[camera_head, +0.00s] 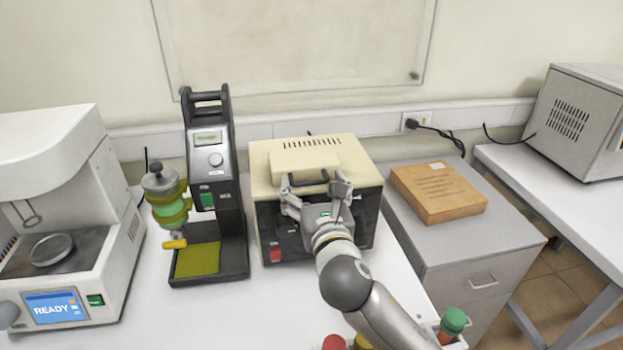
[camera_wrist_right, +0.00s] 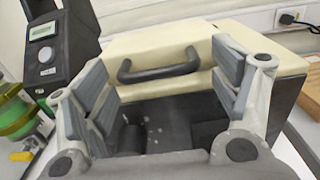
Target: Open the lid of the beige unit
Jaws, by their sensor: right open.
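The beige unit (camera_head: 262,173) stands on the bench in the middle of the head view, with a dark front panel and a red switch low at its left. Its raised beige lid (camera_head: 305,158) has slots behind it and is closed. A black handle (camera_wrist_right: 158,66) sits on the lid's front edge. My right gripper (camera_head: 316,183) is open in front of the handle. In the right wrist view its fingers (camera_wrist_right: 168,90) are spread to either side of the handle, which lies beyond them, apparently not touched. My left gripper is not in view.
A black tester (camera_head: 217,190) with a green glass vessel (camera_head: 168,205) stands close on the left. A white machine with a READY screen (camera_head: 54,308) is farther left. A wooden box (camera_head: 438,192) lies on a grey cabinet at right. Coloured caps show at the bottom edge.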

